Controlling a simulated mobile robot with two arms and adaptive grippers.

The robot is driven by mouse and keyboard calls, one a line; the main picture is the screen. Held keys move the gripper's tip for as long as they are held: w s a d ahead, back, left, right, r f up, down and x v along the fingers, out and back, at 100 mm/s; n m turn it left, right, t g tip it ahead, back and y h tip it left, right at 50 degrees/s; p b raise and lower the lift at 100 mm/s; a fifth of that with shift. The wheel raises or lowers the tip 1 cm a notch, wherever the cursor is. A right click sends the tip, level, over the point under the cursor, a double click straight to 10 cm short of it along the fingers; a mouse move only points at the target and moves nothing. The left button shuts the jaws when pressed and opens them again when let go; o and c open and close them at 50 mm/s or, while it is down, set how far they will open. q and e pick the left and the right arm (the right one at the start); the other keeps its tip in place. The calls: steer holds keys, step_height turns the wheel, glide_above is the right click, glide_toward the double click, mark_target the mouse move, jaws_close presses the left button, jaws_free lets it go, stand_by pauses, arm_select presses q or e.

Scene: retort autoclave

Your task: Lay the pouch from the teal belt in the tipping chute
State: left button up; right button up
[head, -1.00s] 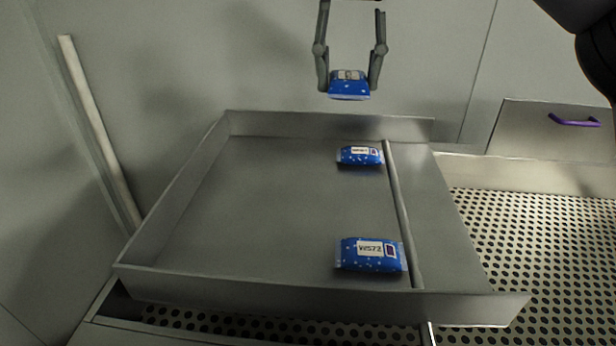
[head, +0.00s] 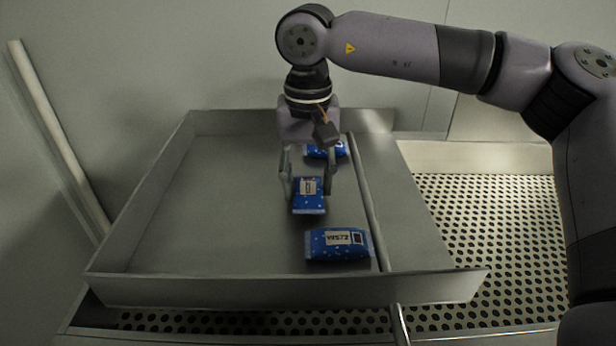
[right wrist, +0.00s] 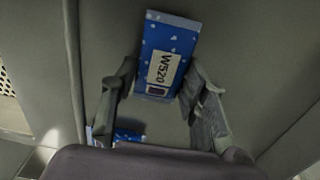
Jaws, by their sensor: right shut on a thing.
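My right gripper (head: 308,188) is shut on a blue pouch (head: 308,203) with a white label, over the tipping chute (head: 210,200), a shallow grey metal tray. The right wrist view shows the held pouch (right wrist: 168,50) between the fingertips, its label reading W520. I cannot tell whether it touches the chute floor. A second blue pouch (head: 338,245) lies near the chute's front, left of a lengthwise rod. A third pouch (head: 335,149) lies farther back, partly hidden by my gripper. My left gripper and the teal belt are not in view.
The chute's left half is bare. A lengthwise rod (head: 362,200) divides off a narrow strip at its right. Low walls edge the chute at back, left and front. A perforated metal surface (head: 480,225) lies to the right, and a pale post (head: 60,140) leans at the left.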

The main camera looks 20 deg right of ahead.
steer(key=shift+f, duration=0.45)
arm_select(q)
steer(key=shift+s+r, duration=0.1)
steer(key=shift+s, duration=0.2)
arm_select(e)
steer(key=shift+f, duration=0.1)
steer(key=o, duration=1.1)
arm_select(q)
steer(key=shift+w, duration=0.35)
arm_select(e)
steer(key=shift+o, duration=0.2)
